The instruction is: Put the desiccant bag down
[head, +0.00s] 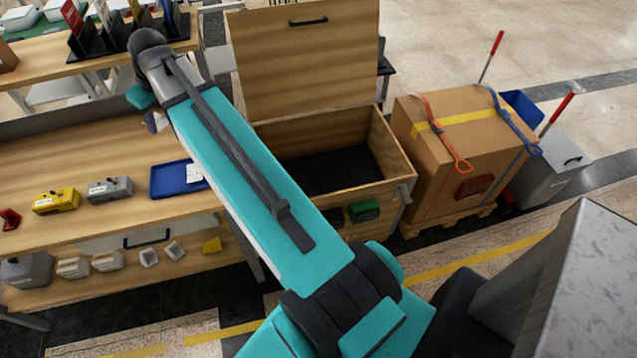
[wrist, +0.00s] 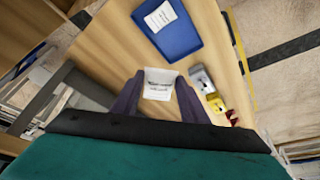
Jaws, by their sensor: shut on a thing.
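The desiccant bag (wrist: 159,84) is a small white pouch with dark print. In the wrist view it sits between the two purple fingers of my gripper (wrist: 158,92), which is shut on it. The bag appears to be held above the wooden bench; the exact height is hard to tell. In the head view my gripper (head: 155,121) shows only partly behind my arm, over the bench, and the bag is hidden there. A blue tray (head: 166,187) with a white printed item on it lies on the bench; it also shows in the wrist view (wrist: 181,42), apart from the bag.
A grey device (head: 109,188), a yellow device (head: 56,201) and a red item (head: 10,219) stand left of the tray on the bench (head: 100,228). An open wooden chest (head: 320,120) and a strapped carton (head: 455,150) stand to the right. Bare bench top surrounds the tray.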

